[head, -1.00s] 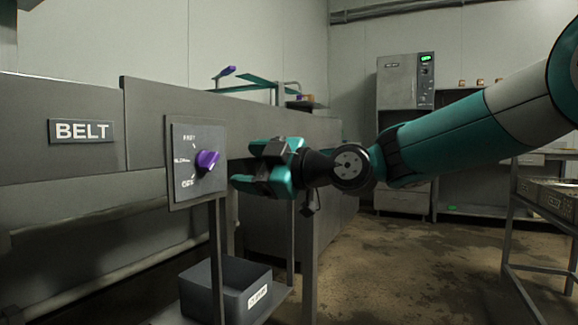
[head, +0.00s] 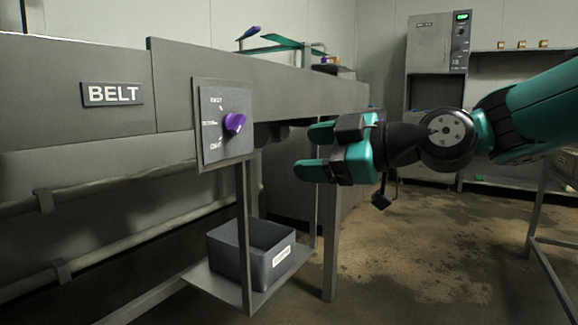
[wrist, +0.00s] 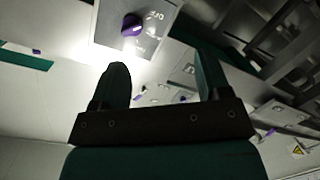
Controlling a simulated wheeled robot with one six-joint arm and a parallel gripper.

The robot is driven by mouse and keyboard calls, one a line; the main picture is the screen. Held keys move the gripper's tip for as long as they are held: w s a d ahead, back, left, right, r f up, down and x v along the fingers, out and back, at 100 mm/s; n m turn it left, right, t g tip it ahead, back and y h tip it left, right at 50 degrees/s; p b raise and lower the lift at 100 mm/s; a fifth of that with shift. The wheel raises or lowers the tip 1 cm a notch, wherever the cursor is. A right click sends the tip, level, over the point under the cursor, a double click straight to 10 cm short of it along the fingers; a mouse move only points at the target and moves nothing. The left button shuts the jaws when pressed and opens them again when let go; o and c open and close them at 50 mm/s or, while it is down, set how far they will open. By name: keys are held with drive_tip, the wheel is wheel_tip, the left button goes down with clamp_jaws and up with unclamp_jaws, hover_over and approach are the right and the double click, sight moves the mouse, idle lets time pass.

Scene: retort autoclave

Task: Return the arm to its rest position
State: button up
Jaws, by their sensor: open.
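My gripper (head: 318,152) is open and empty, with teal fingers pointing left in the head view. It is to the right of the control panel (head: 211,158) with the purple knob (head: 234,122), with a clear gap between the fingertips and the knob. In the wrist view, the two fingers of my gripper (wrist: 163,88) stand apart with nothing between them. The purple knob (wrist: 131,25) and its panel (wrist: 112,12) show beyond the fingers at the top. My arm reaches in from the right edge of the head view.
The belt housing (head: 105,64) fills the left side. A grey bin (head: 232,259) stands on a low shelf under the panel. A metal rack (head: 541,205) is at the right, and a grey cabinet (head: 432,50) is at the back. Open floor lies between them.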

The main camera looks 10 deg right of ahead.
drive_tip(key=s+d+f+m+g+h+p, duration=0.3)
drive_tip(key=s+f+m+g+h, duration=0.25)
drive_tip(key=s, duration=0.65)
drive_tip(key=s+d+f+m+g+h+p, duration=0.3)
drive_tip(key=s+f+m, duration=0.35)
drive_tip(key=s, duration=0.55)
wheel_tip(320, 180, up, 35)
drive_tip(key=g+p, duration=0.1)
drive_tip(key=p, duration=3.3)
drive_tip(key=shift+w+a+f+n+p, duration=0.2)
drive_tip(key=shift+w+a+n+p, duration=0.1)
drive_tip(key=shift+a+n, duration=0.1)
drive_tip(key=shift+h, duration=0.25)
drive_tip(key=shift+c, duration=0.2)
